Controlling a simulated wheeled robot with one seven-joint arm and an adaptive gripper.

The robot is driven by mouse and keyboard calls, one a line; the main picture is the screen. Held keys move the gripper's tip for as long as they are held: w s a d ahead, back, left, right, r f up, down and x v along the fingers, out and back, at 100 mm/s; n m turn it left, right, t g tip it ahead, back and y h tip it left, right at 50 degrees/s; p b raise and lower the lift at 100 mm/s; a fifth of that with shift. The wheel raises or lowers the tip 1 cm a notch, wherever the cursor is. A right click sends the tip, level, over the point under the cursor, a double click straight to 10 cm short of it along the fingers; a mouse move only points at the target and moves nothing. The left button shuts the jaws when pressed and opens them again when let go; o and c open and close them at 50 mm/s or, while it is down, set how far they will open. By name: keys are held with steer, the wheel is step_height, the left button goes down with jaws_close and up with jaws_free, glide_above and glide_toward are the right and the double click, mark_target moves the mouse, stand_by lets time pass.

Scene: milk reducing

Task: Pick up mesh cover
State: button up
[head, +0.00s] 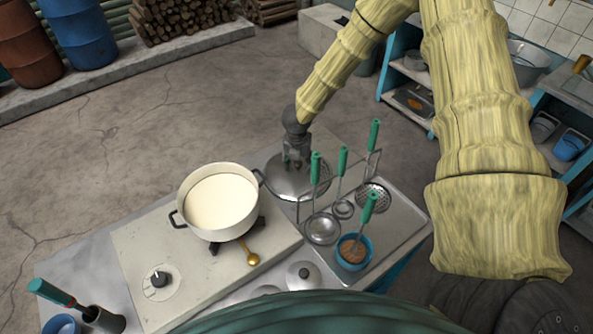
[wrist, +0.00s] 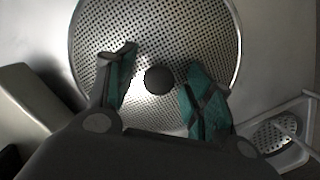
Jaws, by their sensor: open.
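The mesh cover (head: 284,184) is a round, perforated metal disc lying on the steel counter, just right of the milk pot. In the wrist view the mesh cover (wrist: 100,60) fills the upper middle, with a round black knob (wrist: 159,80) at its centre. My gripper (head: 297,162) is above the cover, partly hiding it in the head view. In the wrist view my gripper (wrist: 158,75) is open, with one teal-padded finger on each side of the knob. I cannot tell whether the fingers touch the knob.
A white pot of milk (head: 220,203) stands on the stove (head: 130,235) to the left. A rack with green-handled ladles and skimmers (head: 343,160) stands close on the right.

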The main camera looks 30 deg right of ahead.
steer(key=shift+f, duration=0.2)
jaws_close()
stand_by(0.3)
